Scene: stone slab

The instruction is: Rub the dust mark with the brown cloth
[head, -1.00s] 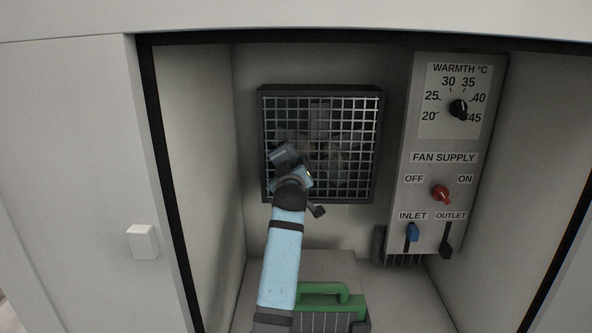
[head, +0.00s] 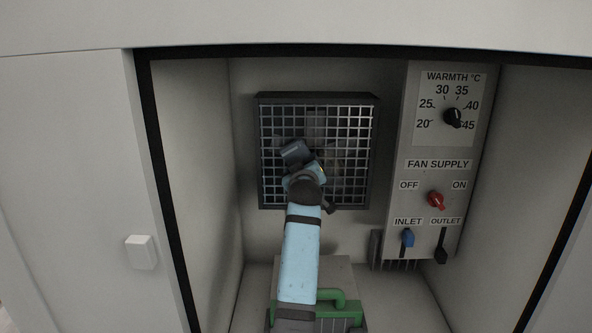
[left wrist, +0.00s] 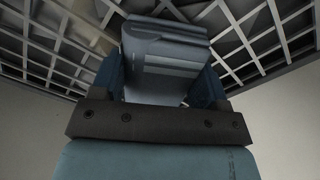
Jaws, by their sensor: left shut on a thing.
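My left gripper (head: 306,165) is in front of the fan grille (head: 351,188) in the head view. In the left wrist view my left gripper (left wrist: 160,82) is shut on a folded grey-blue piece (left wrist: 165,52). It looks dark in the head view (head: 295,151). No brown shows on it, so I cannot tell if it is the cloth. A faint brownish smear (head: 327,168) shows on the grille just right of my gripper, partly hidden by it; a brownish patch (left wrist: 88,32) also shows in the left wrist view. Contact with the grille is unclear. My right gripper is out of view.
The grille is on the back wall of an open cabinet. To the right stands a control panel (head: 452,150) with a black knob (head: 453,117), red knob (head: 436,199) and levers. A green-handled box (head: 340,309) is below my arm. The cabinet floor at right is clear.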

